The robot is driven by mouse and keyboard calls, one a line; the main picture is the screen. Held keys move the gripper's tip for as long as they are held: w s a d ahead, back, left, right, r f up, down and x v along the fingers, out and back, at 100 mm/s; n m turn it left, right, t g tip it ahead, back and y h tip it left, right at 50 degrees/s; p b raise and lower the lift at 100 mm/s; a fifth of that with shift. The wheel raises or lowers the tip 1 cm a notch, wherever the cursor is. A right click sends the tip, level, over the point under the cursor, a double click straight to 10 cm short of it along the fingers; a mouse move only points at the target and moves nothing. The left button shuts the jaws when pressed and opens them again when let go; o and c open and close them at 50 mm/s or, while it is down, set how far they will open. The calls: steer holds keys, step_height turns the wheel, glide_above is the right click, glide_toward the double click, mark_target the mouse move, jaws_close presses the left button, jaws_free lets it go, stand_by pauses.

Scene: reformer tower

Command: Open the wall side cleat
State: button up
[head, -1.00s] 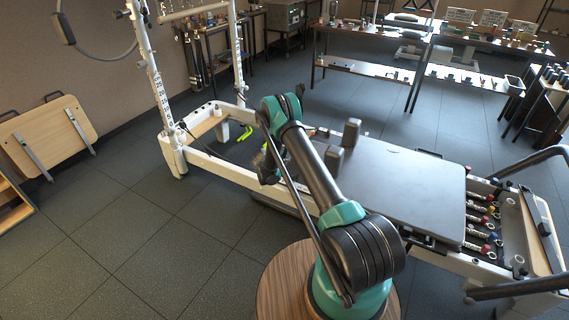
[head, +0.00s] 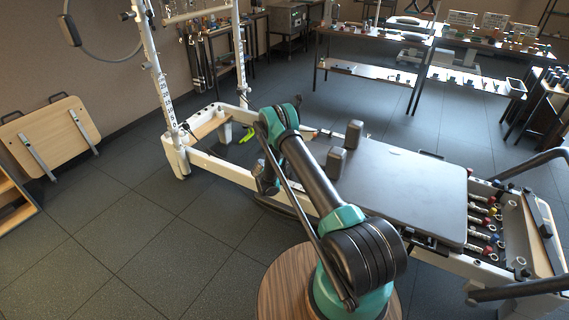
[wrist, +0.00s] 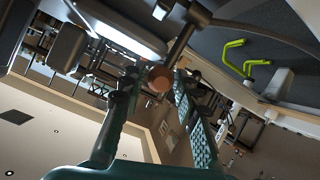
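A lime-green lever piece (head: 247,133) sits inside the far, wall-side part of the reformer frame in the head view; I take it for the cleat. Lime-green lever parts (wrist: 234,58) also show at the upper right of the wrist view, off to the side of my fingers. Whether they are the same piece, and whether it is open, I cannot tell. My gripper (wrist: 154,82) has its two fingers apart, with a brown round end of a dark post seen between or beyond them. No grip on it is visible. In the head view my arm mostly hides the gripper.
The white reformer frame (head: 222,168) runs across the middle, with a grey padded carriage (head: 400,190) and shoulder blocks (head: 336,160). White tower uprights (head: 160,90) stand at its left end. A wooden board (head: 50,135) leans at the left wall. The floor in front is clear.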

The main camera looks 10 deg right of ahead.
steer(key=shift+o, duration=0.9)
steer(key=v, duration=0.7)
steer(key=shift+s, duration=0.2)
steer(key=shift+a+r, duration=0.1)
steer(key=shift+r, duration=0.1)
